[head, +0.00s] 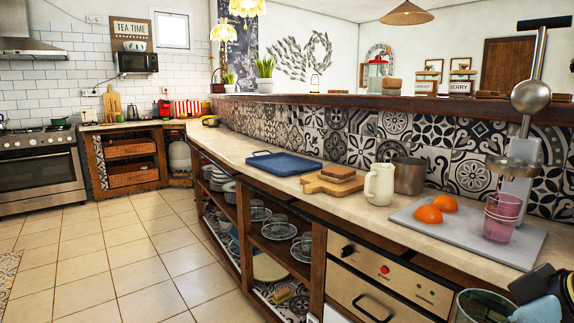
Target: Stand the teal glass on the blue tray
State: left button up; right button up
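The teal glass (480,308) is at the bottom right of the head view, in front of the counter's face. Its rim faces up and its lower part is cut off by the frame edge. The blue tray (285,164) lies flat and empty on the counter, farther back and left of the glass. My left gripper is not in view.
On the counter (235,147), a cutting board (313,187) with bread, a cream pitcher (380,184) and a metal pot (409,175) stand right of the tray. Nearer are a grey board (462,245) with oranges (429,214), stacked pink glasses (502,215) and a metal juicer (530,97).

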aim_at(291, 167)
jog(key=i+j+u, duration=0.35)
jog(key=i, duration=0.5)
jog(key=i+u, duration=0.3)
jog(key=i, duration=0.55)
jog(key=j, duration=0.1)
